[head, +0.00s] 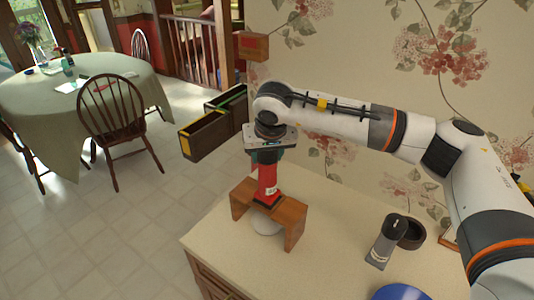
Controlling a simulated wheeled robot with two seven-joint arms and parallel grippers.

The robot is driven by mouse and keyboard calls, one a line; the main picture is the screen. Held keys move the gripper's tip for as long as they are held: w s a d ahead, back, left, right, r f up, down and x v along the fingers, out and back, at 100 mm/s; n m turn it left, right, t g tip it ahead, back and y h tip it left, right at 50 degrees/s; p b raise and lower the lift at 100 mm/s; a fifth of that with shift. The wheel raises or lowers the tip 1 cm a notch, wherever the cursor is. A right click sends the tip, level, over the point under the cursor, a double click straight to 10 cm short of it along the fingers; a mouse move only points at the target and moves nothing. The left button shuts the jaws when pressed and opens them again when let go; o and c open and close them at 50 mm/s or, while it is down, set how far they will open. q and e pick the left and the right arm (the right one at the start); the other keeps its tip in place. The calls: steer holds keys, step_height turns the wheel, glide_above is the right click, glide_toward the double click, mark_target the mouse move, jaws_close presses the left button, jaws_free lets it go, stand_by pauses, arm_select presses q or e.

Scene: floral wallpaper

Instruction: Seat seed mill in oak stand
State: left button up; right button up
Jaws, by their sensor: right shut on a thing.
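A red mill with a dark band and a small pale label (267,178), which I take for the seed mill, is upright at the oak stand (293,221). The stand is a brown wooden bridge with two legs on the counter. The mill's lower end meets the top board; whether it is fully down in an opening is too small to tell. My right gripper (266,152) points down from above and is shut on the mill's upper part, hiding its top. My left gripper is not in view.
A pale round thing (266,222) shows under the stand. On the counter (330,239), a grey mill with a black top (380,248), a dark bowl (412,235) and a blue plate (401,293) are at the right. The wall is close behind.

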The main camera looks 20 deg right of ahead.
steer(key=shift+f+b, duration=0.9)
steer(key=shift+f, duration=0.2)
steer(key=o, duration=1.3)
steer(key=shift+s+r, duration=0.1)
steer(key=shift+r, duration=0.15)
steer(key=b+v, duration=0.4)
steer(key=v, duration=0.7)
steer(key=shift+s+r, duration=0.15)
steer(key=shift+r, duration=0.1)
